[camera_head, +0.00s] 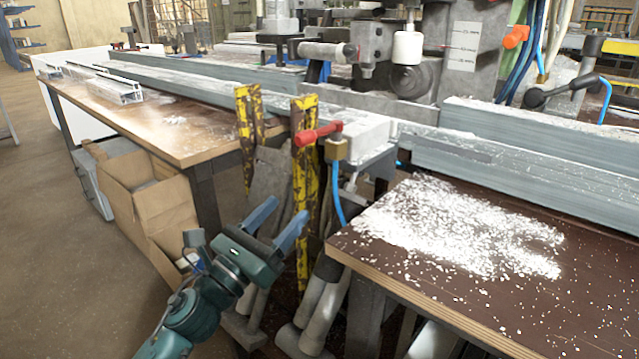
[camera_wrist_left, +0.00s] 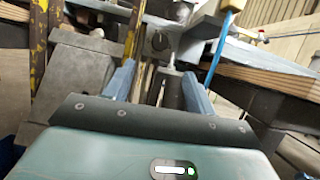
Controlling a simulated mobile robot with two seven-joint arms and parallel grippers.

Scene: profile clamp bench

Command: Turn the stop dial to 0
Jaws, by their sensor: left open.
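I cannot make out for certain which part is the stop dial, and no 0 mark can be read in either view. My left gripper (camera_head: 288,212) is open and empty, in front of the machine and below the red lever (camera_head: 318,134). Its two blue fingers also show in the left wrist view (camera_wrist_left: 158,78), spread apart with machine parts behind them. A small round dark part (camera_wrist_left: 160,41) on a grey block lies beyond the fingers there. In the head view a round grey part (camera_head: 411,80) sits under a white cylinder (camera_head: 407,47). My right gripper is not in view.
Yellow-black posts (camera_head: 304,185) stand close to the left gripper. A wooden bench (camera_head: 160,120) is on the left and a dark bench with white chips (camera_head: 590,310) on the right. Long grey profiles (camera_head: 540,180) run along the machine. A cardboard box (camera_head: 150,195) stands on the floor.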

